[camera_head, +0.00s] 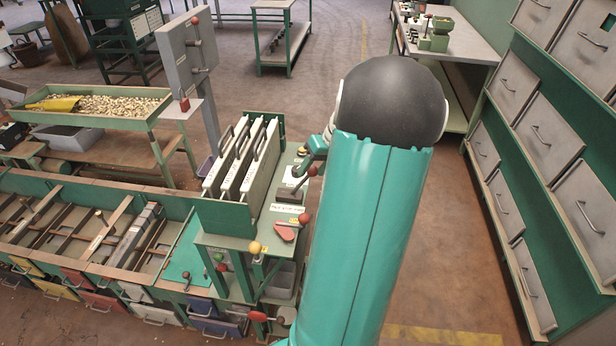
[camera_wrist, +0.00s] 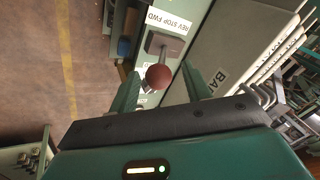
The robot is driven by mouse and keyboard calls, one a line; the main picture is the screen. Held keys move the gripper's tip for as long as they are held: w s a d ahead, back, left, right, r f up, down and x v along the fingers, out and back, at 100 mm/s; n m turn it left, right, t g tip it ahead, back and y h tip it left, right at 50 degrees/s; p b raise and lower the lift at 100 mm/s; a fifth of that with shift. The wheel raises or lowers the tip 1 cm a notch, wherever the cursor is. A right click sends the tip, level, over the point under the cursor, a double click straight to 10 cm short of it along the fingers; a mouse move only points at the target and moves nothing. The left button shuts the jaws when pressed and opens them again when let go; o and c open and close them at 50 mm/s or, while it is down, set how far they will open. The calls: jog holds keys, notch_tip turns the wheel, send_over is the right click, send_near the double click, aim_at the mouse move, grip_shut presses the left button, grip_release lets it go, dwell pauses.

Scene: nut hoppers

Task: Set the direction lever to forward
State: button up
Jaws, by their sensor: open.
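The direction lever has a red ball knob (camera_wrist: 158,77) on a dark base (camera_wrist: 166,46), beside a white label (camera_wrist: 166,21) reading REV STOP FWD. In the head view its knob (camera_head: 313,171) sticks out at the right edge of the green machine (camera_head: 226,243). My gripper (camera_wrist: 161,74) is open, with one finger on each side of the knob in the wrist view. I cannot tell whether a finger touches it, or which mark the lever stands at. In the head view my arm hides most of the gripper.
A red-knobbed lever (camera_head: 303,218) with a red plate stands nearer on the machine. Upright white panels (camera_head: 243,165) with handles rise to the left. A yellow knob (camera_head: 254,247) is at the front. Drawer cabinets (camera_head: 551,135) line the right, with clear floor (camera_head: 470,240) before them.

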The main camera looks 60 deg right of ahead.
jog(key=v, duration=0.9)
jog(key=w+a+r+n+g+h, duration=0.1)
jog(key=w+a+r, duration=0.15)
jog(key=a, duration=0.55)
jog(key=w+a+r+n, duration=0.1)
jog(key=w+a, duration=0.3)
jog(key=a, duration=0.4)
jog(key=w+a+r+n+g+h, duration=0.1)
jog(key=w+a+r, duration=0.15)
jog(key=a, duration=0.65)
jog(key=s+a+n+t, duration=0.1)
jog(key=s+a, duration=0.2)
jog(key=a, duration=0.7)
jog(key=s+a+n+t, duration=0.1)
jog(key=s+a+n, duration=0.1)
jog(key=a, duration=0.8)
jog(key=shift+s+a+n+t, duration=0.3)
jog(key=shift+s+a+t, duration=0.1)
jog(key=shift+s, duration=0.2)
jog(key=shift+f, duration=0.15)
jog(key=shift+c, duration=1.3)
jog(key=shift+d, duration=0.1)
